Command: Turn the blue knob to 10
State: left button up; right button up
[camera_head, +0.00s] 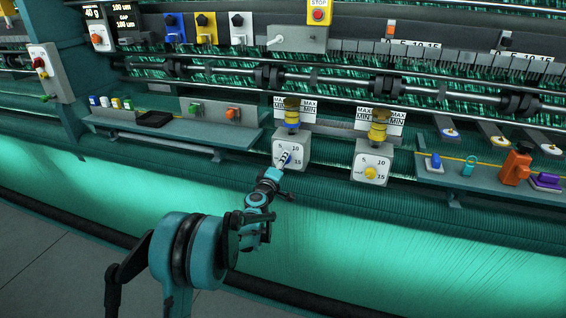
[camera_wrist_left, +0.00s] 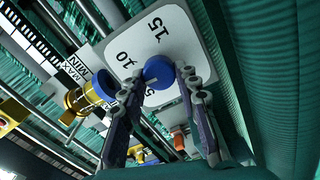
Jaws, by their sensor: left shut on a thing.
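The blue knob (camera_wrist_left: 158,69) sits on a white dial plate (camera_wrist_left: 178,28) marked 5, 10 and 15, which fills the upper middle of the left wrist view. In the head view this dial box (camera_head: 303,144) is the left one of two, below a yellow sight glass, and my gripper covers most of its knob. My left gripper (camera_head: 286,160) reaches the dial from below. In the left wrist view its fingers (camera_wrist_left: 160,82) are on both sides of the knob, closed on it. I cannot make out the knob's pointer. My right gripper is out of view.
A second dial box (camera_head: 361,161) with a yellow knob (camera_head: 370,173) stands to the right. Yellow sight glasses (camera_head: 292,116) with MAX/MIN plates are above the dials. Shelves with small parts flank them: a left shelf (camera_head: 240,139) and a right one (camera_head: 430,176). Green netting hangs below.

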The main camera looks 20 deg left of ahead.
pick_arm(q)
jog(key=m, duration=0.7)
jog(key=shift+d, duration=0.1)
dwell(0.5)
jog(key=o, duration=1.2)
jog(key=shift+c, duration=0.2)
jog(key=shift+r, duration=0.1)
jog(key=s, duration=1.2)
jog(key=shift+a, duration=0.2)
